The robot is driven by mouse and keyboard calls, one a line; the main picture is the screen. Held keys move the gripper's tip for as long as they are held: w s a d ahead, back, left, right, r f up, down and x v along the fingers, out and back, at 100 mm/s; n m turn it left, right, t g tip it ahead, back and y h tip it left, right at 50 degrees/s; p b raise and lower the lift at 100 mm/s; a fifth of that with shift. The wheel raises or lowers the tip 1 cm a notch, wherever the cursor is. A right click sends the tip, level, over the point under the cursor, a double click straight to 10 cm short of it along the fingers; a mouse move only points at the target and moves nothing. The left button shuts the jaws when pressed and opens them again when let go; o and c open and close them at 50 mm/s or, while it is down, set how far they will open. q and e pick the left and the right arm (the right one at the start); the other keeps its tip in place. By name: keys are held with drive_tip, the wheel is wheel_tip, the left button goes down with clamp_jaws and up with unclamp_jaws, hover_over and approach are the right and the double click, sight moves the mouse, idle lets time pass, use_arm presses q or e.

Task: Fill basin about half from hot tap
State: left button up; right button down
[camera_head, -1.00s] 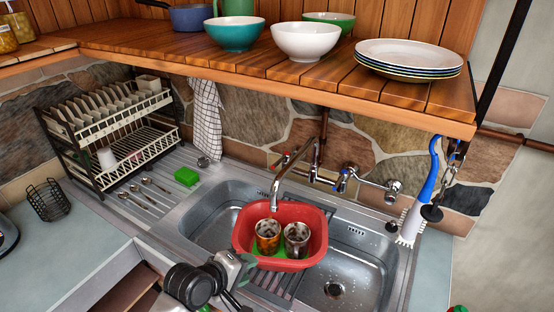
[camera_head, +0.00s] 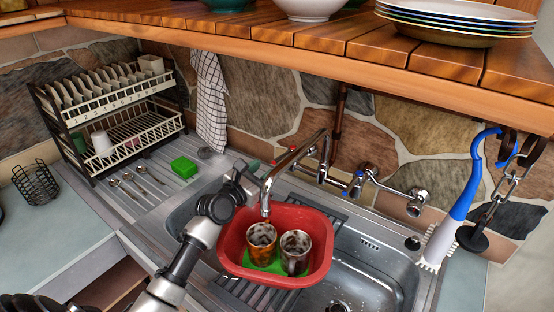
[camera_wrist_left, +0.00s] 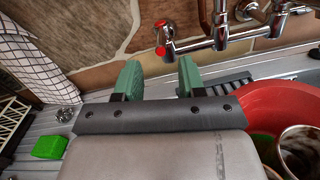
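The red basin (camera_head: 275,278) stands in the sink with two stained mugs (camera_head: 261,243) (camera_head: 295,250) and something green under them. The chrome spout (camera_head: 266,207) hangs over the basin's back left; no stream of water shows. The red-marked tap (camera_wrist_left: 162,36) is on the wall mixer, ahead of my left gripper in the wrist view. My left gripper (camera_wrist_left: 159,78) is open, its green fingers apart with nothing between them. In the head view the left gripper (camera_head: 245,182) is left of the spout, partly behind my wrist. My right gripper is not seen.
A blue-marked tap (camera_head: 357,185) sits further right on the mixer. A dish rack (camera_head: 110,120), green sponge (camera_head: 184,167) and spoons (camera_head: 130,185) are to the left. A wooden shelf (camera_head: 300,50) with plates overhangs the back. A brush (camera_head: 450,225) hangs at right.

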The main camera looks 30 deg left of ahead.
sight(277, 160)
use_arm(q)
drive_tip(key=w, duration=0.4)
drive_tip(key=w+d, duration=0.1)
drive_tip(key=w, duration=0.1)
drive_tip(key=shift+w+f, duration=0.15)
drive_tip(key=shift+w, duration=0.35)
drive_tip(key=shift+c, duration=0.2)
drive_tip(key=shift+d, duration=0.1)
drive_tip(key=c, duration=0.5)
clamp_jaws()
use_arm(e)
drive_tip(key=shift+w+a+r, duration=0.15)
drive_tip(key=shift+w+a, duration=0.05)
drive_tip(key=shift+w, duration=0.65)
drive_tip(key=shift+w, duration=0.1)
